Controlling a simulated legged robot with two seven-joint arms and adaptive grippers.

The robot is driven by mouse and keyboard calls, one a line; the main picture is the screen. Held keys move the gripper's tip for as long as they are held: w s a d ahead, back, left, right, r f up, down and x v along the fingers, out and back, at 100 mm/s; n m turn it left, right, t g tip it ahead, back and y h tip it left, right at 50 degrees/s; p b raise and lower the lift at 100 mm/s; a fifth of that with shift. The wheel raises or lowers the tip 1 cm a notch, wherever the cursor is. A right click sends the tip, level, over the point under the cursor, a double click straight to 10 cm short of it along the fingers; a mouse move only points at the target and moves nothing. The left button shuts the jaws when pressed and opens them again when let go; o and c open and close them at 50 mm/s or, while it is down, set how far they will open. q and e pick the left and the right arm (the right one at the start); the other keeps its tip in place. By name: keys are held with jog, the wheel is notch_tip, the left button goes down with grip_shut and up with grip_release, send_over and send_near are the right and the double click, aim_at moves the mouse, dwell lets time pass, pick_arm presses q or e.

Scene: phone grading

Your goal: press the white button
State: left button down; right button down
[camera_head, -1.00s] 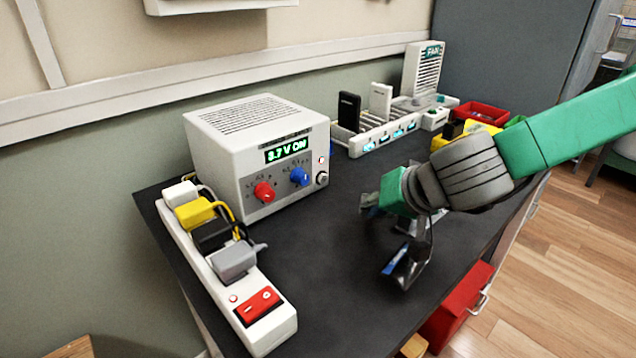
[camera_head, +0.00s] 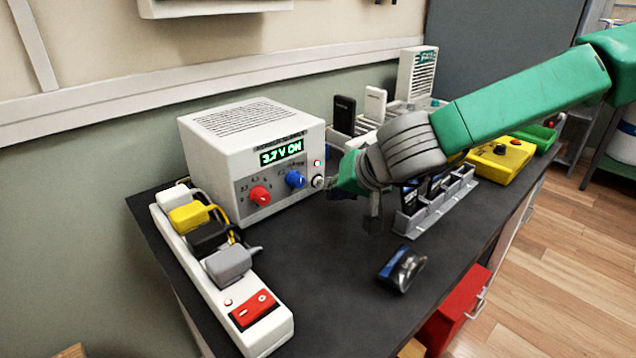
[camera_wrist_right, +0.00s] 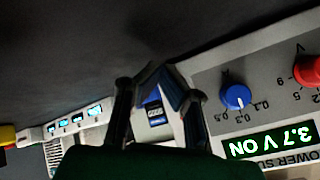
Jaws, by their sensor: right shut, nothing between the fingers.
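The white power supply (camera_head: 225,165) stands at the back left of the dark bench, its display (camera_head: 281,152) reading "3.7 V ON". The round white button (camera_head: 318,182) is low at the right end of its front panel, right of the blue knob (camera_head: 295,179). My right gripper (camera_head: 335,189) is shut and empty just beside the button; contact cannot be told. In the right wrist view the gripper (camera_wrist_right: 157,72) is in front of the panel, and the button cannot be made out. My left gripper is not in view.
A power strip (camera_head: 275,335) with several plugs lies at the left. A dark-and-blue object (camera_head: 402,268) lies on the open bench front. A grey rack (camera_head: 408,225) with phones is under my arm. A yellow box (camera_head: 500,160) stands at the right.

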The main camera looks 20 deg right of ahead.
jog(key=shift+w, duration=0.55)
jog(key=shift+a, duration=0.1)
dwell(1.0)
jog(key=shift+w+a+r+p, duration=0.15)
jog(key=shift+w+p, duration=0.1)
jog(key=shift+p, duration=0.35)
jog(key=shift+w, duration=0.1)
jog(key=shift+w+a+p, duration=0.15)
jog(key=shift+w+p, duration=0.3)
dwell(0.6)
jog(key=shift+s+d, duration=0.3)
jog(key=shift+s, duration=0.55)
